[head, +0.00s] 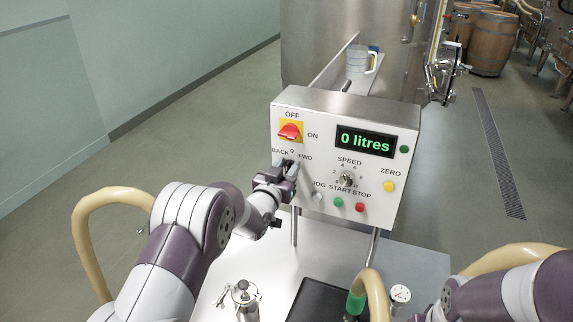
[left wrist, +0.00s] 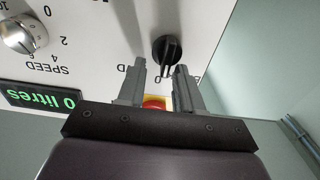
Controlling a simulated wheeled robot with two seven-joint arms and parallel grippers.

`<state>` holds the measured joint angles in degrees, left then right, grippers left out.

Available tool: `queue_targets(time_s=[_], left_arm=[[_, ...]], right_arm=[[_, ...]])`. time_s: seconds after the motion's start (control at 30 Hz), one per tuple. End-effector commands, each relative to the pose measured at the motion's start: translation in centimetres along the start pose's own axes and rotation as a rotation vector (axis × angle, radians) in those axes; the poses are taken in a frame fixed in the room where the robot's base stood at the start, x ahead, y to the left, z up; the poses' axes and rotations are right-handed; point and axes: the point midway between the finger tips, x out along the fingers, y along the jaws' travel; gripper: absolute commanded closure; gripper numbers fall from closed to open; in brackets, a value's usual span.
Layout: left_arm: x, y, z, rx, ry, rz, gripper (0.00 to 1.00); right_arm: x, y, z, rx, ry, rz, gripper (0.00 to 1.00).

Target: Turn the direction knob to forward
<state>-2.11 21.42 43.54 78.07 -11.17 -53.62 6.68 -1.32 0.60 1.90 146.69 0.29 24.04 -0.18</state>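The direction knob is a round black knob with a raised grip bar, seen in the left wrist view (left wrist: 168,49) on the white control panel (head: 385,205). In the head view its labels BACK, 0 and FWD show, while my gripper largely covers the knob. My left gripper (head: 284,180) is at the panel. In the left wrist view its two fingers (left wrist: 160,68) are apart, with their tips close to the knob and the bar near the gap between them. I cannot tell whether they touch it, nor which label it points to. My right gripper is out of view.
The red OFF/ON switch (head: 290,131) sits just above the direction knob. The speed knob (head: 346,179), coloured buttons and a display (head: 365,141) reading 0 litres are to its right. A hose (head: 372,290) rises below the panel.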

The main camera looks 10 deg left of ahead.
Motion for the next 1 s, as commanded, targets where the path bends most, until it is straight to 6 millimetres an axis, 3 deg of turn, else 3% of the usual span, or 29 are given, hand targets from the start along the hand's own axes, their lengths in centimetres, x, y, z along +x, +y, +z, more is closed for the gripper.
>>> queue_targets(time_s=[0.17,0.3,0.67,1.0], left_arm=[[0.0,0.0,0.1,0.0,-0.001,-0.001,0.65],[0.0,0.0,0.1,0.0,-0.001,-0.001,1.0],[0.0,0.0,0.0,0.009,0.002,-0.001,1.0],[0.0,0.2,0.5,0.174,0.008,-0.001,1.0]], right_arm=[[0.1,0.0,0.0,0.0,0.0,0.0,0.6],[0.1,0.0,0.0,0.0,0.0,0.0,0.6],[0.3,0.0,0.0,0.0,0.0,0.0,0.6],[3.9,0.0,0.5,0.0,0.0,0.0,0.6]])
